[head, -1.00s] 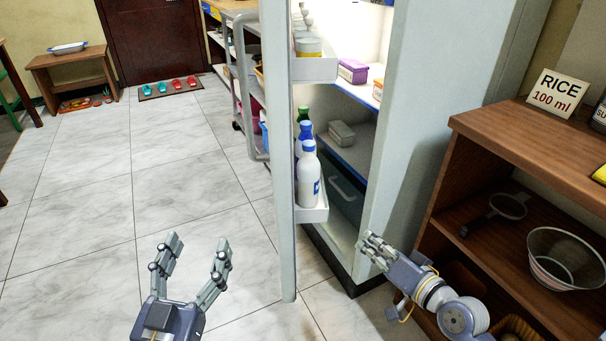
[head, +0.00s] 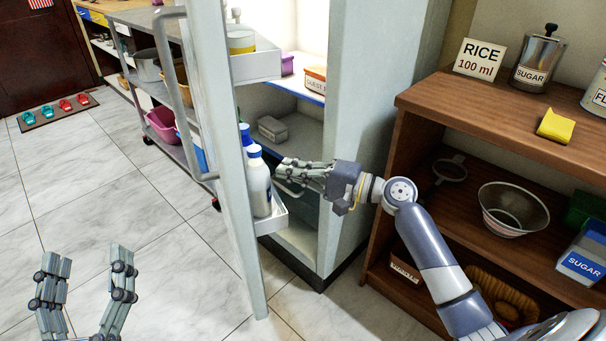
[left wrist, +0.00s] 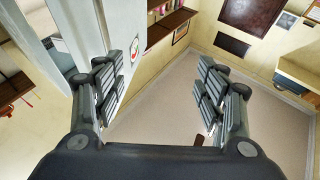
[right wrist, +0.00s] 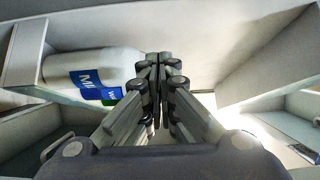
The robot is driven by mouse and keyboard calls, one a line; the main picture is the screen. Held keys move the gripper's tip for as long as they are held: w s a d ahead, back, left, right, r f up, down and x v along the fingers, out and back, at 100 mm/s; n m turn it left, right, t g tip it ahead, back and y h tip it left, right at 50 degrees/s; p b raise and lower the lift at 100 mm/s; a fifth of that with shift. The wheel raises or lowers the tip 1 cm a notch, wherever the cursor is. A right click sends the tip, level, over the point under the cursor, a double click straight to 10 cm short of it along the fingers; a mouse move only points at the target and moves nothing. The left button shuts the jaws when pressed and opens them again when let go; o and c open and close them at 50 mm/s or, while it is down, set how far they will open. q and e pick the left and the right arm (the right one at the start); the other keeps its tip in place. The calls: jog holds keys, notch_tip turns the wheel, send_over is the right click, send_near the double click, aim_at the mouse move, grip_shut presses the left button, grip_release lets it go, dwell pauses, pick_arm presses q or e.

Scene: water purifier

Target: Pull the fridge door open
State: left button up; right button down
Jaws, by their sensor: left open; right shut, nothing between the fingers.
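The fridge door (head: 225,150) is a pale panel standing ajar in the head view, with a long grey handle (head: 167,80) on its outer left side. The lit fridge interior with shelves (head: 290,90) shows to its right. My right gripper (head: 282,170) is shut and empty, in the gap between the door and the fridge body. Its fingertips are close to a white bottle (head: 259,185) in the lower door bin; contact cannot be told. The right wrist view shows the bottle (right wrist: 90,72) left of the shut fingers. My left gripper (head: 88,268) is open and empty over the floor.
A brown shelf unit (head: 480,120) stands on the right, holding a metal bowl (head: 513,208) and a sugar canister (head: 538,60). A cart with a pink basket (head: 162,124) is behind the door.

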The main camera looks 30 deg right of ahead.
jog(key=w+a, duration=0.2)
jog(key=a, duration=0.1)
jog(key=w+a, duration=0.1)
jog(key=a, duration=0.1)
pick_arm(q)
jog(key=shift+s+r+t+h, duration=0.15)
jog(key=shift+s+r+t, duration=0.3)
jog(key=shift+r, duration=0.25)
jog(key=shift+s+r+t+h, duration=0.15)
jog(key=shift+s+r+t, duration=0.15)
jog(key=shift+r+t, duration=0.35)
pick_arm(e)
jog(key=shift+w+a, duration=0.1)
jog(key=shift+a, duration=0.65)
